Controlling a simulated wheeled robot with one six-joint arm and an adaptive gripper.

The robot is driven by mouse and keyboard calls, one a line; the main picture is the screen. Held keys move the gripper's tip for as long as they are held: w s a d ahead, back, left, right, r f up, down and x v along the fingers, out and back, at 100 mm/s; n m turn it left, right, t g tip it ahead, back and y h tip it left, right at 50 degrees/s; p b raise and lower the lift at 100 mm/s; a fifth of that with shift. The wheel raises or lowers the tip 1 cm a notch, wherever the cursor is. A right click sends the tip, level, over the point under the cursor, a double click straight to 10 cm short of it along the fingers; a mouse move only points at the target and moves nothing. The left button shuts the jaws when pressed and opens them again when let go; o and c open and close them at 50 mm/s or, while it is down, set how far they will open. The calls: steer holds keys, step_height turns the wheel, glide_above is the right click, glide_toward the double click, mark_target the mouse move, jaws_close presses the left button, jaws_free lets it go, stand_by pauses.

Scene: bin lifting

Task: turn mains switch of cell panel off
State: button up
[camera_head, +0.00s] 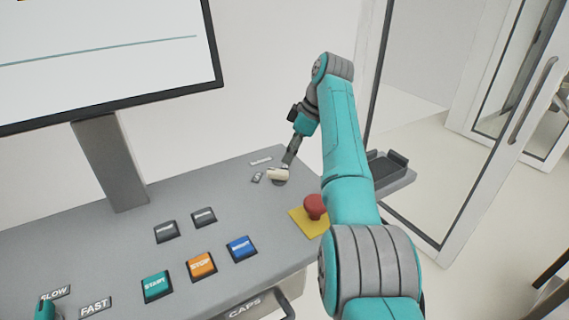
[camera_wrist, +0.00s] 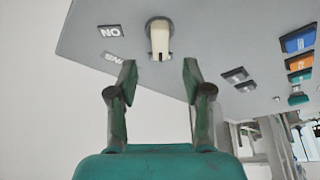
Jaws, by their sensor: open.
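The mains switch is a cream knob on a round grey base at the far right end of the grey panel (camera_head: 225,188); the knob (camera_head: 278,174) also shows at the top centre of the wrist view (camera_wrist: 159,38). Its long handle points up and down in the wrist view, with a dark mark at the lower end. An ON label (camera_wrist: 110,31), seen upside down, lies left of it, and a second label (camera_wrist: 114,57) is partly hidden by a finger. My gripper (camera_wrist: 160,78) is open and empty, its fingertips apart from the knob; in the head view it (camera_head: 289,158) is just above it.
A red emergency button (camera_head: 315,206) on a yellow plate is close by, near my arm. START (camera_head: 157,286), STOP (camera_head: 201,265) and blue (camera_head: 240,248) buttons line the panel front. A large monitor (camera_head: 100,55) stands behind. A glass door (camera_head: 440,120) is at right.

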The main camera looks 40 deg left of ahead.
steer(key=shift+v, duration=2.3)
